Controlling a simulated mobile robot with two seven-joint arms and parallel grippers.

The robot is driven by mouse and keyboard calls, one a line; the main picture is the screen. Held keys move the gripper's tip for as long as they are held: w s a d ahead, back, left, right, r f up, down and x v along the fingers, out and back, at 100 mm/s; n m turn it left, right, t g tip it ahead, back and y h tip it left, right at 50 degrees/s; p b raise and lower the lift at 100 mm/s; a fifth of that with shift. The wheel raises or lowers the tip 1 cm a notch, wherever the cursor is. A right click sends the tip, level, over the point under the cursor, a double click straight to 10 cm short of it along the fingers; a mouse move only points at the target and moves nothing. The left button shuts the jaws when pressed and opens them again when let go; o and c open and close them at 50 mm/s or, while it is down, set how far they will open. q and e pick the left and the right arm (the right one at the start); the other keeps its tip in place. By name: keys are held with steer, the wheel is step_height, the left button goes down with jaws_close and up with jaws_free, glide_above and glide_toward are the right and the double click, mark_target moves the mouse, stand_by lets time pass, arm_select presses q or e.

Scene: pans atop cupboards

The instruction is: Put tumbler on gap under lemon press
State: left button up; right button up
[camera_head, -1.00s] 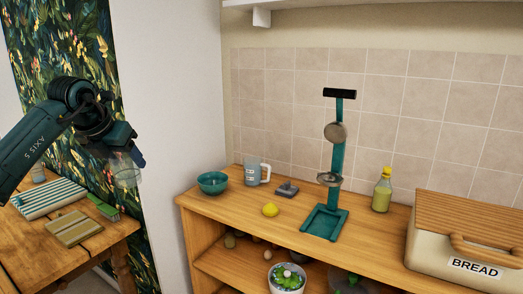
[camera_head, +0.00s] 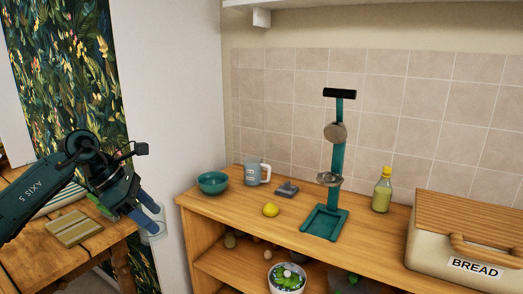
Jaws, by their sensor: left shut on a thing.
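The lemon press (camera_head: 336,170) is a teal stand with a black handle on top, upright on the wooden cupboard top. Its teal base (camera_head: 325,222) is bare, with an open gap between it and the cup-shaped holder above. My left gripper (camera_head: 150,222) is shut on a clear tumbler (camera_head: 154,235), left of the cupboard and well apart from the press. The tumbler is see-through and partly hidden by the fingers; it looks tilted. My right gripper is out of view.
On the cupboard top (camera_head: 235,205) stand a teal bowl (camera_head: 212,183), a grey mug (camera_head: 256,172), a small grey object (camera_head: 286,190), a lemon (camera_head: 271,210), a yellow-capped bottle (camera_head: 382,190) and a bread box (camera_head: 462,250). A wooden table (camera_head: 95,248) is at left.

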arm_select(q)
steer(key=s+d+f+m+g+y, duration=0.2)
steer(key=s+f+m+g+y, duration=0.1)
steer(key=s+m, duration=0.6)
steer(key=s+d+f+m+g+y, duration=0.2)
steer(key=s+f+m+g, duration=0.3)
steer(key=s+f+m, duration=0.3)
steer(key=s+m+y, duration=0.1)
steer(key=m, duration=0.3)
steer(key=shift+d+f+m+g, duration=0.2)
steer(key=shift+d+m+g, duration=0.1)
steer(key=shift+d, duration=0.05)
steer(key=shift+s, duration=0.1)
